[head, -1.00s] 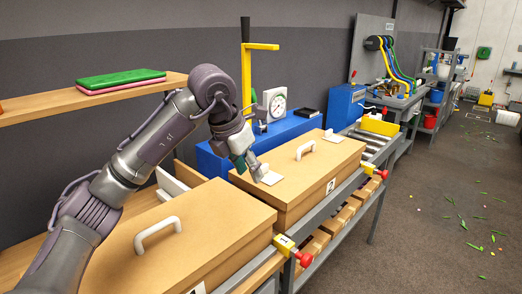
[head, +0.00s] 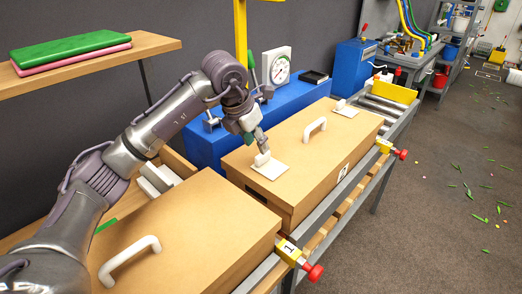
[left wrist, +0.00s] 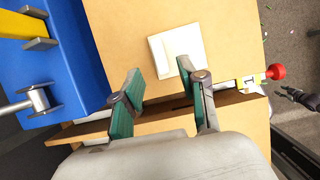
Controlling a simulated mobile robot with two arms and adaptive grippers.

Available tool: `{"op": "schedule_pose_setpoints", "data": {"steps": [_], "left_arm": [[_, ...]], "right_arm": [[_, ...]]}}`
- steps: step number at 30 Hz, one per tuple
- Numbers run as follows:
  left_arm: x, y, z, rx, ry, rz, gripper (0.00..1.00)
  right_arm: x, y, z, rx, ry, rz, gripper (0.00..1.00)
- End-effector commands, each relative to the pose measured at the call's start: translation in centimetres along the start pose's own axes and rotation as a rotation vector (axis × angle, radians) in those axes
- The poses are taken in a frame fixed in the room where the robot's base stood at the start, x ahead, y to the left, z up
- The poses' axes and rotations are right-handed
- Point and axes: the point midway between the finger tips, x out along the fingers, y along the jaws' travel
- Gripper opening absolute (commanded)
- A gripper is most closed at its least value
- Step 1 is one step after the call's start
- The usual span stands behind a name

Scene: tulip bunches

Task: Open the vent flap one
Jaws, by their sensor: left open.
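A white square vent flap (head: 269,168) lies on the near end of the far cardboard box's lid (head: 300,150), with a small white raised piece at its back edge. My left gripper (head: 262,147) is open and points down at that piece, close above the flap. In the left wrist view the flap (left wrist: 180,48) lies just beyond the two parted green fingertips (left wrist: 160,78), with nothing between them. I cannot tell whether the fingers touch it. A second white flap (head: 346,107) sits at the lid's far end. A dark jointed part at the left wrist view's right edge may be my right gripper (left wrist: 300,97).
A nearer box (head: 190,225) with a white handle stands in front. A yellow tag marked 1 (head: 288,250) and red knobs line the rail. A blue unit with a dial gauge (head: 276,66) stands behind the boxes. A shelf (head: 90,62) holds green and pink pads.

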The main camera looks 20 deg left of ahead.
Motion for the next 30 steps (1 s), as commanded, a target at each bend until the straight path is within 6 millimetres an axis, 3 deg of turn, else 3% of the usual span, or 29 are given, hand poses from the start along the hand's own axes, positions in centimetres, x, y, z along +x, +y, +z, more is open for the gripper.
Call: {"op": "schedule_pose_setpoints", "data": {"steps": [3, 9, 21, 29, 30], "left_arm": [[2.3, -0.1, 0.0, 0.0, 0.004, -0.002, 0.42], [4.8, -0.1, 0.0, 0.001, 0.002, -0.002, 0.42], [5.7, 0.0, 0.0, 0.001, -0.001, 0.0, 0.42], [5.6, 0.0, 0.0, 0.001, 0.0, 0.0, 0.0], [5.6, 0.0, 0.0, 0.001, -0.001, 0.0, 0.0]], "right_arm": [[-0.5, 0.1, -1.6, 0.001, 0.023, 0.001, 0.4], [-0.9, -0.3, -4.0, 0.005, 0.06, -0.004, 0.4], [-1.0, -1.0, -2.2, 0.007, 0.032, -0.011, 0.4], [-1.0, -0.4, -2.0, 0.004, 0.029, -0.005, 0.4], [-1.0, -0.3, -2.0, 0.004, 0.03, -0.004, 0.4]]}}
